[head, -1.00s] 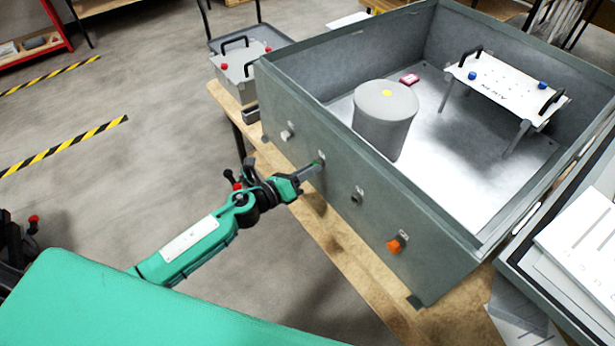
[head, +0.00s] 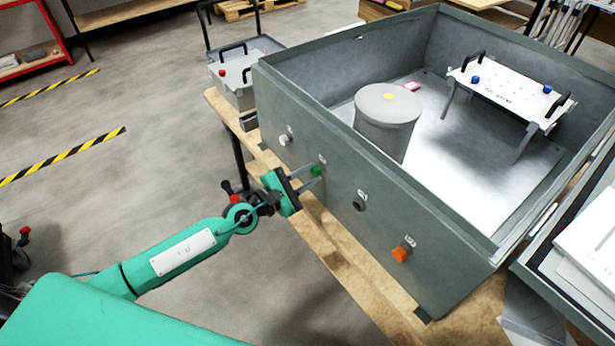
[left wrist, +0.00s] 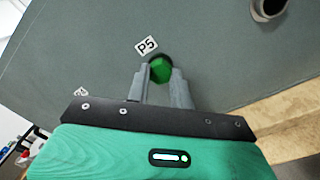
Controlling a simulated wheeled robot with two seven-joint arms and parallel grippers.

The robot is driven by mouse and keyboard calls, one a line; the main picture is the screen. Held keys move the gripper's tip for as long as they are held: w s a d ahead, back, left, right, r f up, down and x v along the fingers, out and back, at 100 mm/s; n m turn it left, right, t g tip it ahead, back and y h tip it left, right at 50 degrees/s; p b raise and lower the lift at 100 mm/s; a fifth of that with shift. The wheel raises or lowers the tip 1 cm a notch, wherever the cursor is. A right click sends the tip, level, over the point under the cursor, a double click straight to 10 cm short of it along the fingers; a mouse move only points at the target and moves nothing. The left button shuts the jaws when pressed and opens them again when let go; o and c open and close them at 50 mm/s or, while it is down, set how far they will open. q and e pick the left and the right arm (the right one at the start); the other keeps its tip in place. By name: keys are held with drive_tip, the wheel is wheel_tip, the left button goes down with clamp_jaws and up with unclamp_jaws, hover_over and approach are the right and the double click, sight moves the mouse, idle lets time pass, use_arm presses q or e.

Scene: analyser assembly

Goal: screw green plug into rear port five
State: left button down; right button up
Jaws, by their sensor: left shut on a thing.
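The green plug (head: 317,171) sits at a port in the side wall of the large grey box (head: 330,200). In the left wrist view the green plug (left wrist: 160,69) is at the dark round port just below the label P5 (left wrist: 147,46). My left gripper (head: 312,176) reaches in from the left, and its two fingers (left wrist: 163,78) are shut on the plug, one on each side. How deep the plug is in the port cannot be told. My right gripper is not in view.
The same wall bears a white plug (head: 285,139), a dark open port (head: 358,203) and an orange plug (head: 401,253). Inside the box stand a grey cylinder (head: 387,125) and a white plate on legs (head: 507,92). The wooden table edge (head: 330,250) runs below the wall.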

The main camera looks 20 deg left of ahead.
use_arm(q)
drive_tip(key=shift+f, duration=0.2)
drive_tip(key=shift+m, duration=1.2)
drive_tip(key=m, duration=0.4)
drive_tip(key=c, duration=1.2)
unclamp_jaws()
drive_tip(key=shift+r, duration=0.1)
drive_tip(key=shift+b+v, duration=1.1)
drive_tip(key=shift+v, duration=2.4)
drive_tip(key=shift+w+r, duration=0.1)
drive_tip(key=shift+r, duration=0.05)
